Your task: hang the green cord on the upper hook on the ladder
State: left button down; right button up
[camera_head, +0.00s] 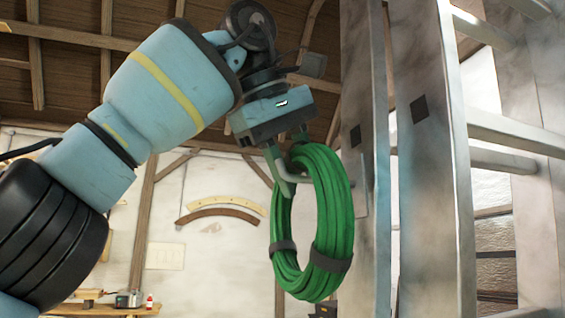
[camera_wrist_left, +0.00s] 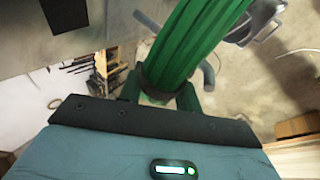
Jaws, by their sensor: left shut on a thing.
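The green cord (camera_head: 335,215) is a coiled ring with dark bands, hanging upright beside the ladder (camera_head: 425,170). My left gripper (camera_head: 286,142) is shut on the top of the ring. The cord also shows in the left wrist view (camera_wrist_left: 190,45), running up from the jaws. A light grey hook (camera_head: 284,182) has its upturned end at the near side of the ring, and its bar appears to pass through the opening. In the left wrist view the hook (camera_wrist_left: 208,76) shows on both sides of the cord. Whether the cord's weight rests on it, I cannot tell.
The ladder's tall rails and rungs fill the right side, close to the ring. A workbench (camera_head: 100,309) with small items stands low at the left, far back. Two curved laths (camera_head: 220,213) are on the back wall. Space left of the ring is free.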

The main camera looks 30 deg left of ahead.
pick_arm(q)
jog(key=shift+w+d+f, duration=0.1)
jog(key=shift+d+f, duration=0.05)
jog(key=shift+f, duration=0.15)
pick_arm(e)
jog(key=shift+a, duration=0.45)
pick_arm(q)
jog(key=shift+f, duration=0.1)
pick_arm(e)
jog(key=shift+s, duration=0.1)
